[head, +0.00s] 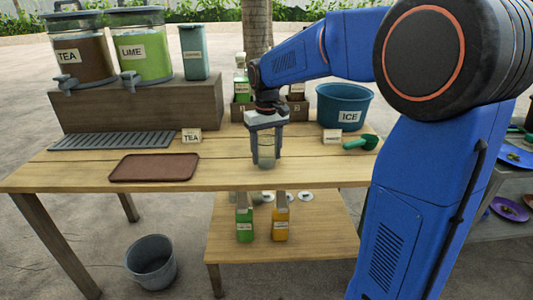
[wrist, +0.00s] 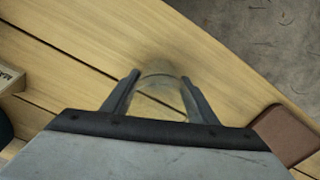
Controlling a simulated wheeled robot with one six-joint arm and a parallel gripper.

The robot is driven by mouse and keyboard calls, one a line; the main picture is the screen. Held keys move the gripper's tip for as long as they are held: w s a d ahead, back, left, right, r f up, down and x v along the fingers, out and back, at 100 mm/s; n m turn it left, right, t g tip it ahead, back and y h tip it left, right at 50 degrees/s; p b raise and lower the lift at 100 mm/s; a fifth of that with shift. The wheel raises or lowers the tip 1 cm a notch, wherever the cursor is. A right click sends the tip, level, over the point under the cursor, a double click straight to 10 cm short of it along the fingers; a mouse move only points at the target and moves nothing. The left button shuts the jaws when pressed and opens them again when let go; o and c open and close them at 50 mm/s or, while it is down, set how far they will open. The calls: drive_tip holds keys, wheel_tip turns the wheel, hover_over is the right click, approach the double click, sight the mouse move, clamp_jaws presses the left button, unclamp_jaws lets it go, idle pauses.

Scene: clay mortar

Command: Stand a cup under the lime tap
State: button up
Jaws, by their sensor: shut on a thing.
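My gripper (head: 265,148) points down over the middle of the table and is shut on a clear cup (head: 265,157). The cup is upright between the fingers in the head view; I cannot tell whether its base touches the table. The wrist view also shows the cup (wrist: 158,88) between the two fingers (wrist: 158,100). The lime dispenser (head: 143,48), filled with green liquid, stands on a wooden riser at the back left. Its lime tap (head: 130,80) sticks out at the front, above the grey slatted drip tray (head: 115,140). My gripper is to the right of the tap and nearer the front.
The tea dispenser (head: 80,50) stands left of the lime one, on the riser (head: 140,105). A brown tray (head: 153,168) lies at the front left. A TEA card (head: 191,136), a blue ice bucket (head: 344,105) and a green scoop (head: 361,142) are also on the table.

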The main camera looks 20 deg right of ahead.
drive_tip(key=shift+f, duration=0.15)
drive_tip(key=o, duration=1)
